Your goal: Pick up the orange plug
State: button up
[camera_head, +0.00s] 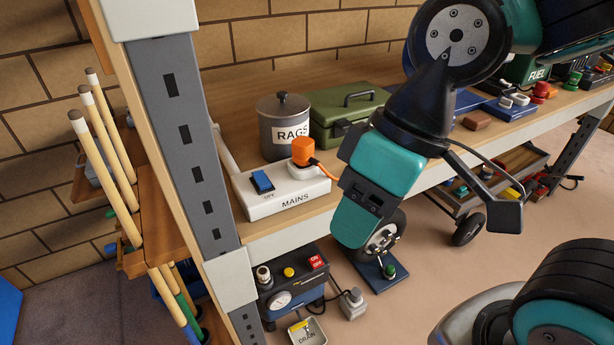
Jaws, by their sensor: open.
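The orange plug (303,151) stands upright in the right part of the white MAINS box (288,204), near the bench's front edge. Its orange cord runs right and passes behind my arm. A blue OFF switch (262,182) is on the left of the same box. My gripper (362,212) hangs to the right of the plug and in front of the bench edge, apart from the plug. It is open, with nothing seen in it; its fingertips are hard to make out.
A grey RAGS pot (284,131) stands close behind the plug, with a green metal box (342,112) to its right. The grey rack post (183,150) rises at left. A compressor (292,285) sits on the floor below the bench. Open floor lies to the right.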

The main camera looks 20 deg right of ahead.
aim_at(302, 147)
jog(key=k, duration=0.2)
jog(key=u, duration=0.95)
jog(key=i, duration=0.65)
jog(key=z, duration=0.75)
